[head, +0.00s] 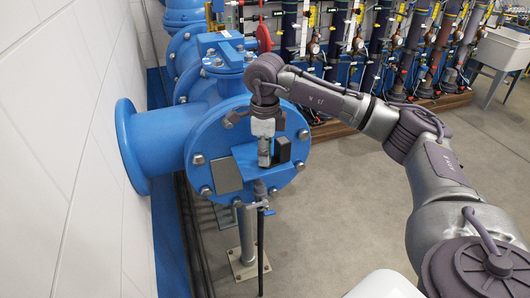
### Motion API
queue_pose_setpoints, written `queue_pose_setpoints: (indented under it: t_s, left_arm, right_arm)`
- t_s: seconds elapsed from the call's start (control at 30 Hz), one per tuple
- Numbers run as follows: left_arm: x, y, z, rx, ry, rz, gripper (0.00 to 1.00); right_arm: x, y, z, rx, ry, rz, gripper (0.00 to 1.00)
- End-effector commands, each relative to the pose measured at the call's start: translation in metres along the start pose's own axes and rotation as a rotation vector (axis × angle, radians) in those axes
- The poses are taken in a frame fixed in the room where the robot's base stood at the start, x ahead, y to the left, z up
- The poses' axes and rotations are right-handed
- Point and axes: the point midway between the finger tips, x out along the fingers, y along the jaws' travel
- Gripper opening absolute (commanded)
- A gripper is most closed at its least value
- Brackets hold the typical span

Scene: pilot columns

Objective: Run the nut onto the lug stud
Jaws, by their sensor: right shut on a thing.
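My right gripper (264,153) points down in front of the blue flange, over a small blue shelf (243,153) fixed to it. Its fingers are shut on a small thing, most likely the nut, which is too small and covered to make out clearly. The lug stud cannot be told apart here; the fingers and shelf parts hide the spot. A black block (282,150) stands just right of the fingertips, and a flat grey plate (227,175) is to their lower left. My left gripper is not in view.
The large blue flange (213,133) with several bolts joins a blue pipe at the left wall. Dark vertical pipes (377,45) stand behind.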

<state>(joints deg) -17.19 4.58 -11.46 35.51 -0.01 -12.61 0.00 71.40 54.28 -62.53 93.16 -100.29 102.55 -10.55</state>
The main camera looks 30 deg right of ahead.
Motion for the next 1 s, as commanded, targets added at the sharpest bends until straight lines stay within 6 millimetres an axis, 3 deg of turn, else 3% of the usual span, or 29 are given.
queue_pose_setpoints:
  t_s: [0.5, 0.73, 0.93, 0.97, 1.0]
  left_arm:
    - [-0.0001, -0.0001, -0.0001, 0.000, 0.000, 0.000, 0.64]
    - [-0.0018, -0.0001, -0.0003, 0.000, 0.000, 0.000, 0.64]
    - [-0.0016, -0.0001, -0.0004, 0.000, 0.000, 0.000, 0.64]
    - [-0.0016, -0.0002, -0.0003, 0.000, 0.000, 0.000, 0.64]
    - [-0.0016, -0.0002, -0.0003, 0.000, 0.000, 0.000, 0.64]
  right_arm:
    - [-0.0001, -0.0002, -0.0001, 0.005, 0.000, 0.000, 0.00]
    - [-0.0006, -0.0004, -0.0001, 0.192, 0.000, -0.001, 0.00]
    - [-0.0003, -0.0005, -0.0001, 0.214, 0.000, -0.001, 0.00]
    - [-0.0003, -0.0005, -0.0001, 0.214, 0.000, -0.001, 0.30]
    - [-0.0003, -0.0005, -0.0001, 0.213, -0.001, -0.001, 0.37]
